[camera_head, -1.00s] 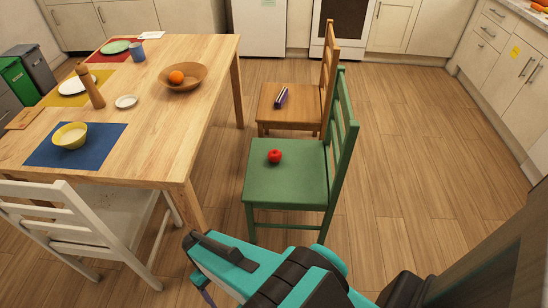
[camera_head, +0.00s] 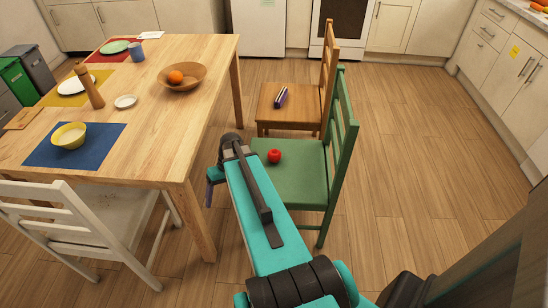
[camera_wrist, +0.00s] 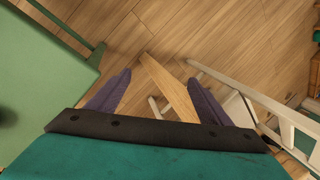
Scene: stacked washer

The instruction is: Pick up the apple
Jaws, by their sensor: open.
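The red apple (camera_head: 275,156) rests on the seat of the green chair (camera_head: 300,186), near the seat's left side in the head view. My gripper (camera_head: 209,194) is left of the green chair, between it and the wooden table, and only part of it shows there. In the wrist view my gripper (camera_wrist: 157,88) has its two purple fingers spread apart with nothing held between them. The green seat (camera_wrist: 40,75) fills the left of the wrist view, and the apple is not recognisable there.
The wooden table (camera_head: 160,135) stands left, with a fruit bowl (camera_head: 198,82) and dishes on it. A white chair (camera_head: 75,230) is at its near side. A wooden chair (camera_head: 290,115) with a dark object stands behind the green one. Open floor (camera_head: 430,170) lies right.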

